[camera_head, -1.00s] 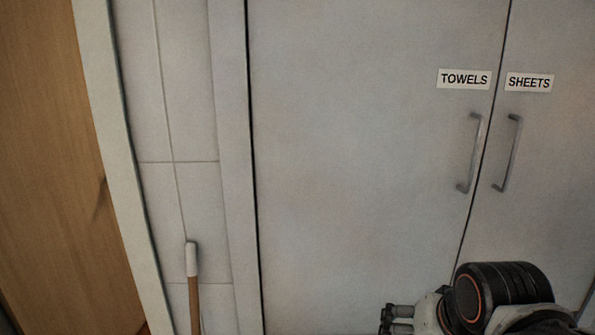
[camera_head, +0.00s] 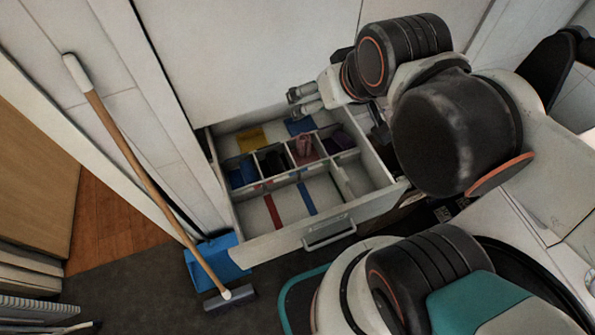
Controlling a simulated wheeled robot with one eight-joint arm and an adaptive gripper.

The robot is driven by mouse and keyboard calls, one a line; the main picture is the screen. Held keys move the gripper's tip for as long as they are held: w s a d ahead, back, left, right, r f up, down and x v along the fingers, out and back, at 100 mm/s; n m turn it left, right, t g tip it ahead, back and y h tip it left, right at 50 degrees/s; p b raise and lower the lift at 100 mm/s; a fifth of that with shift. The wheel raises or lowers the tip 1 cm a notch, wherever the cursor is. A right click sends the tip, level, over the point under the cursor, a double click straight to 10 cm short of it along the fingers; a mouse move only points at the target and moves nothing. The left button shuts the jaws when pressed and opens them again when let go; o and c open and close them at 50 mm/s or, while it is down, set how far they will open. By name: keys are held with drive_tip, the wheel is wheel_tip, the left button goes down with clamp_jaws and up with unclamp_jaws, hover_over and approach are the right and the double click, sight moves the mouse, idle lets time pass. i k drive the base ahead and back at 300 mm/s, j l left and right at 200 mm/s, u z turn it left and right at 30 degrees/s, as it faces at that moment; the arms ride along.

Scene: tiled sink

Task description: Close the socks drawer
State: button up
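A white drawer (camera_head: 290,244) is pulled well out from the base of the cabinet, below the doors. Dividers split it into compartments, with small folded coloured cloths in several of them; the near ones hold a red and a blue strip. No label is readable on its front, so I cannot tell by name that it is the socks drawer. A metal bar handle (camera_head: 329,234) is on its front. My gripper (camera_head: 294,103) is above the back of the drawer, empty, its two fingers apart and pointing left. It appears clear of the drawer.
A broom (camera_head: 146,172) leans on the wall left of the drawer, its head on the dark floor by a blue dustpan (camera_head: 217,262). A white counter or appliance is at right. Dark floor (camera_head: 130,270) is free at front left.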

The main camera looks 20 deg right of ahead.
sight(273, 217)
drive_tip(key=k+j, duration=0.2)
drive_tip(key=k, duration=0.35)
drive_tip(key=j+u, duration=0.15)
drive_tip(key=j, duration=0.85)
drive_tip(key=k+z, duration=0.15)
drive_tip(key=k, duration=0.15)
